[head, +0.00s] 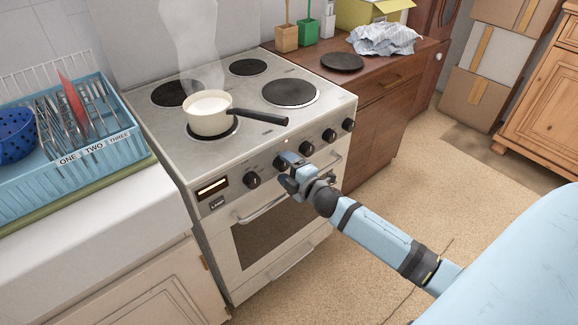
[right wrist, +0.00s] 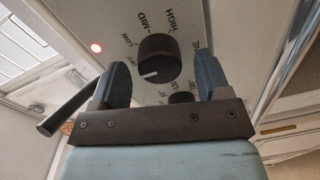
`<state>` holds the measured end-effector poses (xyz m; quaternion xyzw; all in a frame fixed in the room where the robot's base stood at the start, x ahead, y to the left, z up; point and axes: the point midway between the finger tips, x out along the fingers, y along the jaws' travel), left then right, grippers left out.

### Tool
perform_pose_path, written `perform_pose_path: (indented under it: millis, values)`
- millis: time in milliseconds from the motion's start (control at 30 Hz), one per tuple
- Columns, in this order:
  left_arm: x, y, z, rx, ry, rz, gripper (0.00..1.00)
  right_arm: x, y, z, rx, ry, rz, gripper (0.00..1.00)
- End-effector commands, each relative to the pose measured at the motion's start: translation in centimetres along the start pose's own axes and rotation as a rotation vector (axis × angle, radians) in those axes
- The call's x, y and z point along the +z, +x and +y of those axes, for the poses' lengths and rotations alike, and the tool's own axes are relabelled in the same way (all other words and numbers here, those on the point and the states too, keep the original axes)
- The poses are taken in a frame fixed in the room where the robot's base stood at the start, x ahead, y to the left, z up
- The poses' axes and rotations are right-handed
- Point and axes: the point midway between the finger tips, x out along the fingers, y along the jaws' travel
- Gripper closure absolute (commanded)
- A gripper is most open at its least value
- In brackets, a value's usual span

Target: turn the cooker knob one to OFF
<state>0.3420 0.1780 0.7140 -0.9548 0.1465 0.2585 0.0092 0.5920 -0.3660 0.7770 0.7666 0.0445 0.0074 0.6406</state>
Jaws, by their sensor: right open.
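In the right wrist view a dark round cooker knob (right wrist: 158,55) sits on the panel with LOW, MID, HIGH and OFF printed around it. In the head view my right gripper (head: 288,170) is at the cooker's front panel and partly covers the knob there. My left gripper is not in view.
The cooker (head: 165,125) carries a steaming cream pan (head: 208,122), its dark handle (head: 262,118) pointing right. Other knobs (head: 251,180) line the panel; a red light (right wrist: 96,47) glows. A blue cutlery rack (head: 95,160) stands left. The floor in front (head: 400,200) is clear.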

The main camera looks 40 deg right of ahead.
Motion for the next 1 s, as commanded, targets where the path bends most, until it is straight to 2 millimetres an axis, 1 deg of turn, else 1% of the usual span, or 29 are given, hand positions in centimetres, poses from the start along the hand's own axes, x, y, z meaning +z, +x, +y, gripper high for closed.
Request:
perform_pose_path:
  millis: [67, 167, 267, 500, 600, 700, 800, 1000]
  values:
    - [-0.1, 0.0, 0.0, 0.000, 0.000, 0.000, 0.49, 0.0, -0.3, 0.0, 0.000, 0.000, 0.000, 0.30]
    - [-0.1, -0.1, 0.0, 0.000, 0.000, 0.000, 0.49, 0.0, -1.3, -0.1, -0.001, 0.001, 0.000, 0.30]
    - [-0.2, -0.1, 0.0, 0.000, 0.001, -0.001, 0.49, 0.0, -3.1, 0.0, -0.002, 0.001, 0.000, 0.30]
    - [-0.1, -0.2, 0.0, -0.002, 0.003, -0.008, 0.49, 0.0, -8.5, -0.1, -0.004, 0.002, -0.001, 0.30]
    - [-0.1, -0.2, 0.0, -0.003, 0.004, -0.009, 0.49, 0.0, -10.5, -0.1, -0.003, 0.002, -0.001, 0.30]
    - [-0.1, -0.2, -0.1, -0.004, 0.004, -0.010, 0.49, 0.0, -12.0, -0.1, -0.003, 0.002, -0.001, 0.30]
    - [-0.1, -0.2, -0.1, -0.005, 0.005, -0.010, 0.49, 0.0, -13.0, 0.0, -0.001, 0.001, 0.000, 0.30]
    - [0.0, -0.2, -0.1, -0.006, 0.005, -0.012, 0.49, 0.0, -13.8, 0.0, -0.001, 0.000, 0.000, 0.30]
